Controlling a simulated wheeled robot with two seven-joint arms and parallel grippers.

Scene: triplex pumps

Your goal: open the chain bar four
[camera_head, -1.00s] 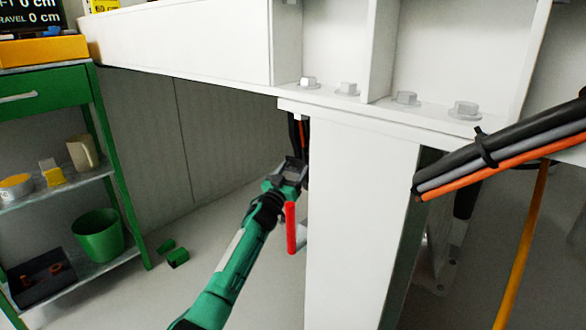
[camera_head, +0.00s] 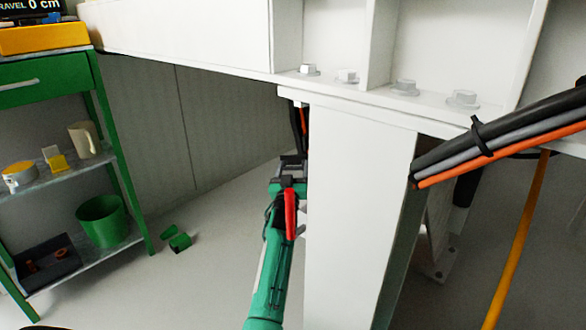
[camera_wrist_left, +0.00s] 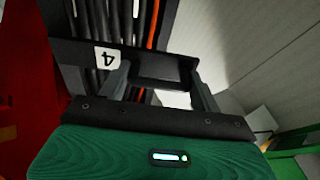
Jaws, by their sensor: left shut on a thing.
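Chain bar four is a dark crossbar (camera_wrist_left: 165,72) with a white label "4" (camera_wrist_left: 107,58) in the left wrist view. It lies across a bundle of black and orange cables. My left gripper (camera_wrist_left: 160,78) is shut on this bar, with a finger near the label and the other at the bar's right end. In the head view my left gripper (camera_head: 291,165) is beside the white post's left edge, where the bar is too small to make out. My right gripper is not in view.
A white post (camera_head: 355,200) stands under a white beam (camera_head: 185,38), close to my left forearm. A red bar (camera_head: 291,212) shows by my left wrist. Thick cables (camera_head: 510,140) hang at right. A green shelf (camera_head: 110,160) stands left; the floor between is mostly clear.

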